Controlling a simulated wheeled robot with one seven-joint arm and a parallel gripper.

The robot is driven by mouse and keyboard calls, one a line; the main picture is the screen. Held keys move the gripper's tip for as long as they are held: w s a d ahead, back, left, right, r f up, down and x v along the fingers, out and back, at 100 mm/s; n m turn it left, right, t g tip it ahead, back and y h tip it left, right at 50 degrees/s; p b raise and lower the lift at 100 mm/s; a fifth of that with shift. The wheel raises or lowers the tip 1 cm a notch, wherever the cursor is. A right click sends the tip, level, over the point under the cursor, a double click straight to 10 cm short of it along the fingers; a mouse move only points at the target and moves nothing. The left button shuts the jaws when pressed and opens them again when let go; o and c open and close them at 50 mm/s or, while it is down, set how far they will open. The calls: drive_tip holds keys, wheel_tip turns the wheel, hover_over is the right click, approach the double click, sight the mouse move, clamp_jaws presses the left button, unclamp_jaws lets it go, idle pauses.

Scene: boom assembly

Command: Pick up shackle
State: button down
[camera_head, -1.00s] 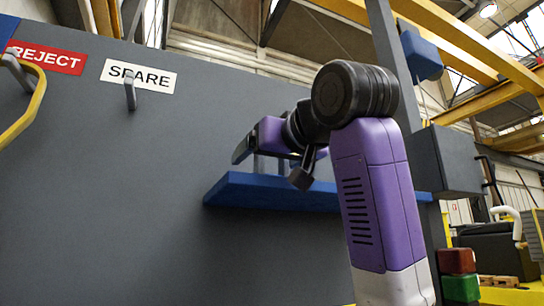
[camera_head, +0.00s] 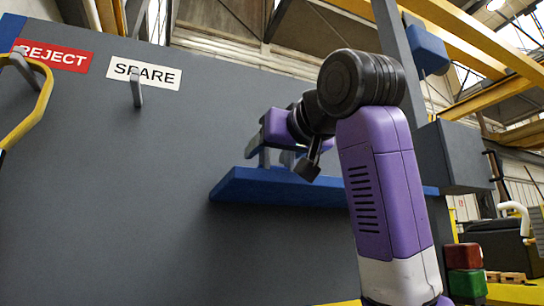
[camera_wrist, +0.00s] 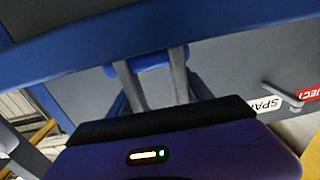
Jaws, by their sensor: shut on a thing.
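My gripper (camera_wrist: 153,78) shows its two grey fingers in the wrist view, shut on a small blue rounded piece (camera_wrist: 150,63) between their tips. This piece seems to be the shackle; most of its shape is hidden. In the head view my gripper (camera_head: 268,156) is close above the left end of a blue shelf (camera_head: 265,188) on the grey panel. The shackle cannot be made out there, and I cannot tell whether it touches the shelf.
The large grey panel (camera_head: 120,210) carries a SPARE sign (camera_head: 145,74) and a REJECT sign (camera_head: 55,57), each with a grey hook. A yellow loop (camera_head: 28,118) hangs on the REJECT hook. A grey box (camera_head: 455,160) stands right of my arm. Space before the panel is clear.

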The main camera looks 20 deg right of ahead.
wheel_tip(320, 180, up, 10)
drive_tip(key=shift+f+b, duration=0.2)
drive_tip(key=shift+b, duration=0.25)
drive_tip(key=shift+s, duration=0.15)
idle(1.1)
